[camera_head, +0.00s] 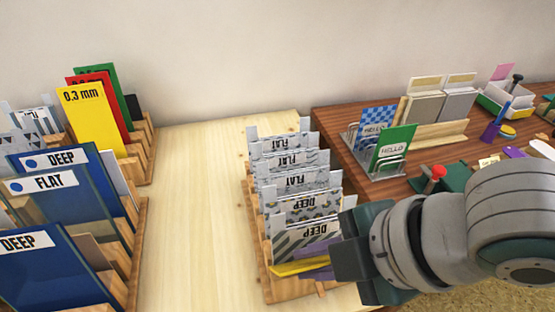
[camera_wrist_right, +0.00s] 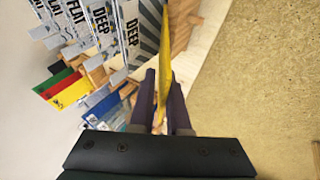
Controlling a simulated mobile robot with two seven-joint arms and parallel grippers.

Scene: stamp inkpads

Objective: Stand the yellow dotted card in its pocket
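The yellow card (camera_head: 297,267) is at the front end of the middle wooden rack (camera_head: 262,262), seen at a shallow angle; no dots can be made out. My right gripper (camera_head: 325,266) reaches it from the right. In the right wrist view, the yellow card (camera_wrist_right: 165,75) stands edge-on between the two purple fingers of my right gripper (camera_wrist_right: 164,85), which are closed on it. Behind it is the grey striped DEEP card (camera_head: 302,245). Whether the yellow card's lower edge is inside a pocket is hidden. My left gripper is not in view.
The middle rack holds several grey FLAT and DEEP cards (camera_head: 290,160). A darker table at right holds a green HELLO card (camera_head: 393,148). Bare pale wood (camera_head: 195,200) lies between racks.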

